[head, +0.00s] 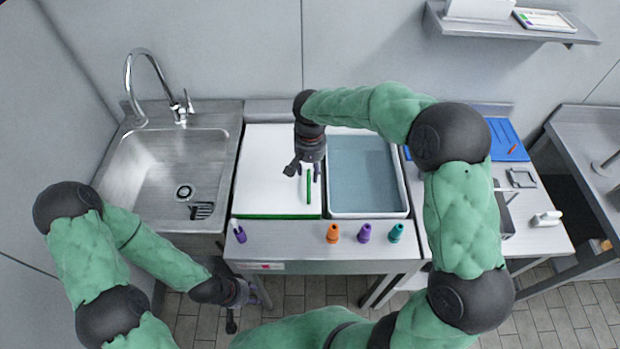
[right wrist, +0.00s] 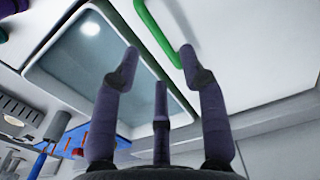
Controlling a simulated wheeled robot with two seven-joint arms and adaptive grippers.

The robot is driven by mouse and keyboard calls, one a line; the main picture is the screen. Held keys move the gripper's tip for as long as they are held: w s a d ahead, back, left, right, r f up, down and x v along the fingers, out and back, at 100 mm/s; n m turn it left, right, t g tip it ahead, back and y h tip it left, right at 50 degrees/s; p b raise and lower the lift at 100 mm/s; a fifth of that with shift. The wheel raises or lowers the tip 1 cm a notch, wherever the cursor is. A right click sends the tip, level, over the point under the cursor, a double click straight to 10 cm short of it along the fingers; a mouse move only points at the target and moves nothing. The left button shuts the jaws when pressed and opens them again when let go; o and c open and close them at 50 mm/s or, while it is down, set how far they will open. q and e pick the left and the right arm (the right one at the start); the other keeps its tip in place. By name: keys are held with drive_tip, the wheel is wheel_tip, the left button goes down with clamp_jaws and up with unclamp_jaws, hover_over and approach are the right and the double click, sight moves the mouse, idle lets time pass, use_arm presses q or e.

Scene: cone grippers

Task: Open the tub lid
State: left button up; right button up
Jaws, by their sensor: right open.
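A flat white lid (head: 270,172) with a green front edge lies over the left side of the basin unit. A green bar handle (head: 308,187) stands near its right edge; it also shows in the right wrist view (right wrist: 157,35). To the right, an open white-rimmed tub (head: 408,205) holds blue-grey liquid. My right gripper (head: 305,172) is open, above the lid's right part, close to the handle. In the right wrist view its fingers (right wrist: 158,52) are apart, with the handle beyond their tips; I cannot tell whether they touch. My left gripper (head: 235,312) hangs low before the counter, its fingers unclear.
Orange (head: 333,233), purple (head: 364,233) and teal (head: 396,233) cone-shaped pieces stand along the counter's front ledge. Another purple piece (head: 239,232) is at its left end. A steel sink (head: 150,165) is left. A blue board (head: 500,140) and small items lie right.

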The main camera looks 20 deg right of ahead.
drive_tip(key=shift+f+b, duration=0.3)
drive_tip(key=shift+f, duration=1.9)
clamp_jaws()
